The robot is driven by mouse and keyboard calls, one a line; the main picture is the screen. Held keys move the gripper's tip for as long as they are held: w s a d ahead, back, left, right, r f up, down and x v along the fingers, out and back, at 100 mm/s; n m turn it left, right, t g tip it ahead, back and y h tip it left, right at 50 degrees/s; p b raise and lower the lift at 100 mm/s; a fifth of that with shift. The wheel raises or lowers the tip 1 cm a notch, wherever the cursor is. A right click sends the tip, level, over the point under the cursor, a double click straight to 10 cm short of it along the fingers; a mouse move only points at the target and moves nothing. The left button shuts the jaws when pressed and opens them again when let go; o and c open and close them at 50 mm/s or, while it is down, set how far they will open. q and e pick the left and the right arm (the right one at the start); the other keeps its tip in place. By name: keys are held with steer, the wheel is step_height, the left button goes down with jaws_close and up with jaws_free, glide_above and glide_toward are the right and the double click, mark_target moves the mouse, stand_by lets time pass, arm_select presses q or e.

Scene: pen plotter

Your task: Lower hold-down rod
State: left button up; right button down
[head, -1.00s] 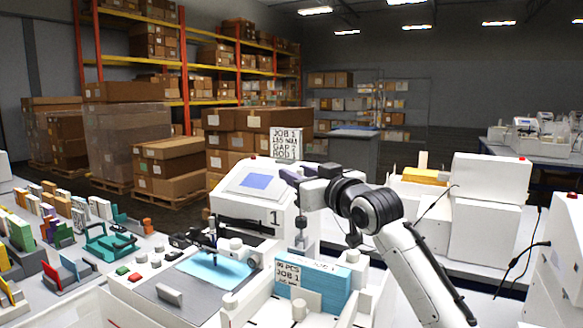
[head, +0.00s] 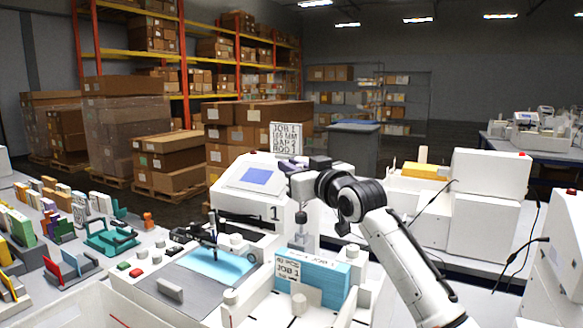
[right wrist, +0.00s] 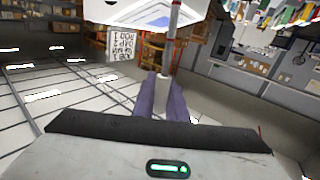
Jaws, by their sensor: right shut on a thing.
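My right gripper (head: 291,165), with purple fingers, is above the white plotter unit marked 1 (head: 240,205), near its right side. In the right wrist view the fingers (right wrist: 162,98) are shut on a pale grey piece (right wrist: 163,86). A thin grey rod (right wrist: 173,45) runs from there toward the top of that upside-down view; I take these to be the hold-down rod. In the head view a grey upright with a dark top (head: 301,219) stands below the gripper. Its join to the held piece is hard to make out. My left gripper is out of view.
A blue card stack (head: 322,272) stands in a white holder in front. A light blue sheet (head: 216,267) lies on the plotter bed beside a pen. A JOB 1 sign (head: 284,138) stands behind the gripper. Coloured racks (head: 110,238) fill the left table.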

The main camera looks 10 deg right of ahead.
steer(key=s+a+f+n+t+y+b, duration=0.2)
steer(key=s+a+n+y+b, duration=0.1)
steer(key=s+a+n+b, duration=0.2)
steer(key=shift+s+f+n+t+b, duration=0.25)
steer(key=shift+s+n+t+b, duration=0.15)
steer(key=shift+s+n, duration=0.8)
steer(key=shift+s+a, duration=0.15)
steer(key=shift+s, duration=0.05)
